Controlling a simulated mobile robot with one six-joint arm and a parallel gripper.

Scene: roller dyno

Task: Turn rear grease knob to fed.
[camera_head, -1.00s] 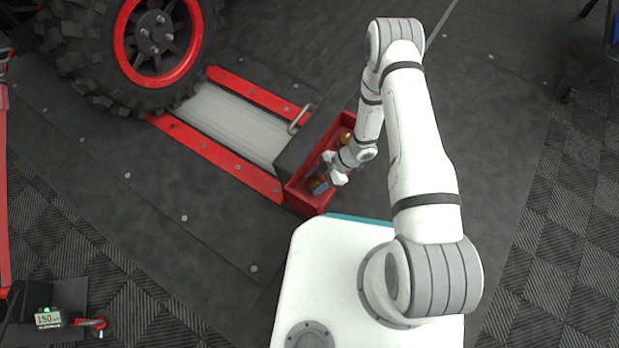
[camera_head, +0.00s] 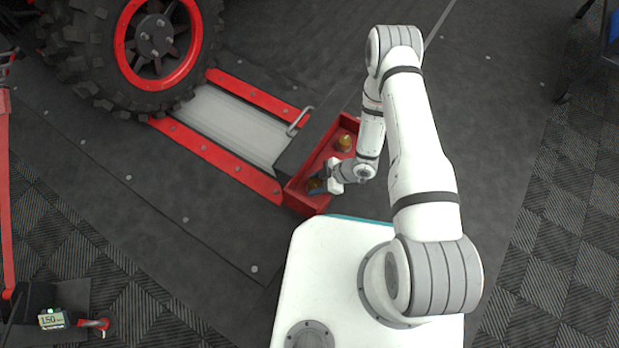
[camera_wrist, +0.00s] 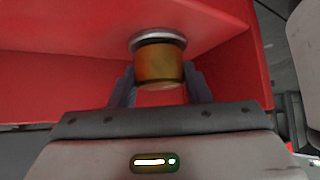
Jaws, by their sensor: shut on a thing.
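A red open-topped box (camera_head: 301,198) stands at the end of the roller bed. Two brass-coloured knobs show in it in the head view: one at its upper end (camera_head: 345,142), clear of my arm, and one at its lower end (camera_head: 316,186), partly hidden by my gripper (camera_head: 318,184). In the wrist view the brass knob (camera_wrist: 160,66), with a pale collar at its base, sits between the two fingers of my gripper (camera_wrist: 162,86). The jaws are shut on this knob. I cannot read any marking or the knob's setting.
A metal handle (camera_head: 299,121) stands up beside the box's dark cover. The roller bed (camera_head: 227,124) with red rails and a large wheel (camera_head: 158,38) lie to the left. Red box walls are close around my gripper. Floor to the right is clear.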

